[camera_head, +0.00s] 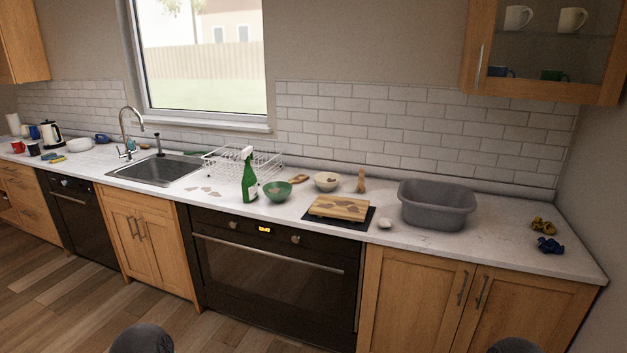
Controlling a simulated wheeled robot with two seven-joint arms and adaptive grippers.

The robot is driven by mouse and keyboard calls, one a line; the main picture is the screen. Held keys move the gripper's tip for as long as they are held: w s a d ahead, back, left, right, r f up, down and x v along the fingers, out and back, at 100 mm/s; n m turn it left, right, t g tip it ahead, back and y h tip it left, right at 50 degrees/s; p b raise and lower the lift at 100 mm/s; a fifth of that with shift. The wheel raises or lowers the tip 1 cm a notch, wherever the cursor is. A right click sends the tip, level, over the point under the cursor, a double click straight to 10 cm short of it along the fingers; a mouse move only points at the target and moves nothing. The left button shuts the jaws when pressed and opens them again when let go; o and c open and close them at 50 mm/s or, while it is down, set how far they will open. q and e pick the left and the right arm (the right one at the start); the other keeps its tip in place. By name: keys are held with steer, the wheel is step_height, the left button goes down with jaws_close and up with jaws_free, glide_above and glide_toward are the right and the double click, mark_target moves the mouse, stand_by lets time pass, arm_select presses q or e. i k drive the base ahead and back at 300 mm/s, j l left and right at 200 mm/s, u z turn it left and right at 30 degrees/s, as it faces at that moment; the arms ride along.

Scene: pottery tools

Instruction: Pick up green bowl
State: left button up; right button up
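The green bowl (277,191) stands upright on the white countertop, behind the oven's front edge. A brownish patch shows inside it. It is just right of a green spray bottle (249,177) and in front and left of a cream bowl (326,181). Only dark rounded parts of my arms show at the bottom edge, well away from the counter. Neither of my grippers is in view.
A wooden board on a dark mat (364,225) and a grey tub (437,204) stand to the right. A white dish rack (225,165) and a sink (160,168) are to the left. Brown stains mark the counter left of the bottle. The counter front near the bowl is clear.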

mark_target(277, 191)
steer(key=i+j+u, duration=0.1)
steer(key=i+u, duration=0.35)
steer(key=i, duration=0.35)
steer(key=i+l+u, duration=0.15)
steer(key=i+u, duration=0.25)
steer(key=i, duration=0.4)
